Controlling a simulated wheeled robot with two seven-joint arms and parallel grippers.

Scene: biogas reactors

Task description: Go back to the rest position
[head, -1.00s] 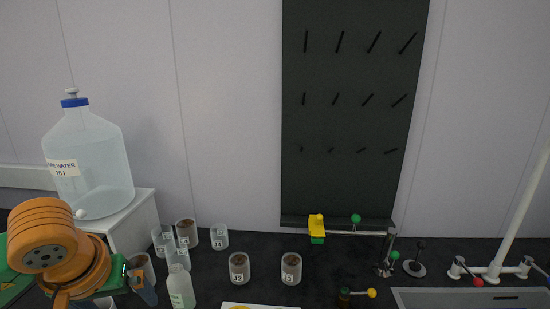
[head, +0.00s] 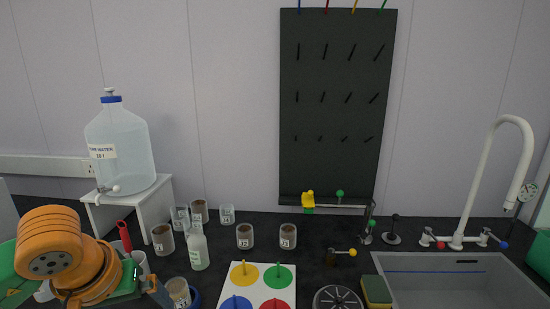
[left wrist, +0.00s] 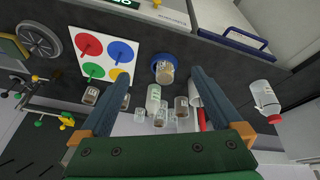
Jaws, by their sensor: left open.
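My left arm comes in at the lower left of the head view, with its orange wrist and green gripper body low over the bench. My left gripper (left wrist: 158,75) shows in the left wrist view with its two blue-grey fingers spread wide apart. Nothing is held between them. Beyond the fingers lie a brown-filled jar on a blue ring (left wrist: 165,70), a small white bottle (left wrist: 153,98) and several jars. In the head view, one finger is near the brown-filled jar (head: 179,292) at the front. My right gripper is not in view.
A water carboy (head: 121,148) stands on a white stand (head: 105,213) at left. Several jars and a bottle (head: 198,250) stand on the dark bench. A board with coloured discs (head: 257,300), a sponge (head: 377,291) and a sink (head: 455,285) lie to the right.

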